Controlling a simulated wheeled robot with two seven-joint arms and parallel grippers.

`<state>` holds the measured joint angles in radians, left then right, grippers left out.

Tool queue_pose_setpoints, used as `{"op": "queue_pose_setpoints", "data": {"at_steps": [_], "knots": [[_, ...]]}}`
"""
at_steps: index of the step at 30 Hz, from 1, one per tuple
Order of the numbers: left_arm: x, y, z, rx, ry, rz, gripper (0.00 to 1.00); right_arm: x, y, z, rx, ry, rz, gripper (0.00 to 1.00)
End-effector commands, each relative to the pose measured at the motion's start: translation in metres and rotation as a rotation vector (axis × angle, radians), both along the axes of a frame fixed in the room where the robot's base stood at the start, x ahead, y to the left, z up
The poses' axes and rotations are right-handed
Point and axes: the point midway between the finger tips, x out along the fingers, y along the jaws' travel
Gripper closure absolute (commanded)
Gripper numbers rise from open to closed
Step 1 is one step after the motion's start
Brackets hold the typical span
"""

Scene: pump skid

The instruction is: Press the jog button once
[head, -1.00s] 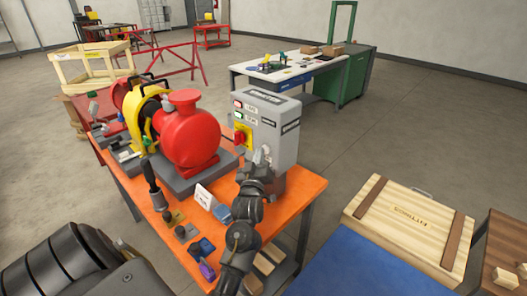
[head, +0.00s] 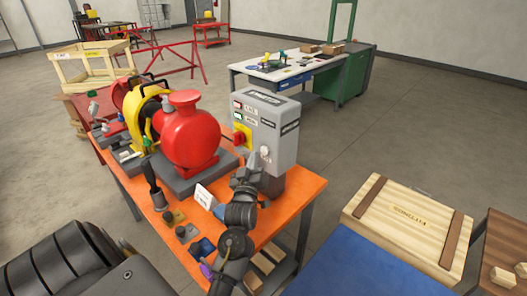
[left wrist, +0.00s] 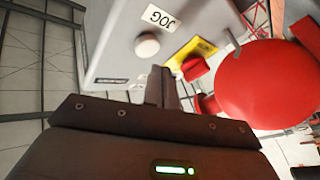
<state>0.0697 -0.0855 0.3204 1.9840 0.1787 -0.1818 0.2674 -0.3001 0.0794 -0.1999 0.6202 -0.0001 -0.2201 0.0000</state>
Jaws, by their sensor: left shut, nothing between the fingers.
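The jog button is a pale round knob (head: 265,152) low on the front of the grey control box (head: 272,117). In the left wrist view the button (left wrist: 147,45) sits beside an upside-down JOG label (left wrist: 161,17). My left gripper (head: 251,158) is in front of the box, just left of the button in the head view. In the left wrist view its fingertips (left wrist: 162,75) are together and empty, below and slightly right of the button, seemingly apart from it. My right gripper is not in view.
A red rotary switch on a yellow plate (head: 242,138) is left of the button, with indicator lamps above. Small parts and a white card (head: 203,196) lie at the front.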

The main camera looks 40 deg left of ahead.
Motion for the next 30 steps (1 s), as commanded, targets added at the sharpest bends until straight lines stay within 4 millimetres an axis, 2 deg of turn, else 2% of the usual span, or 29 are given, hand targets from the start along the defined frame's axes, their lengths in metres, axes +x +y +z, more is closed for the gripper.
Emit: {"op": "queue_pose_setpoints", "data": {"at_steps": [12, 30], "knots": [[-0.038, 0.003, 0.001, 0.001, 0.003, 0.000, 1.00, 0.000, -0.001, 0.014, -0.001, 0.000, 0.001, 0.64], [-0.041, 0.004, 0.001, 0.000, 0.000, 0.000, 1.00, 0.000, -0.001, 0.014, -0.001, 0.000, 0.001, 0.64]]}}
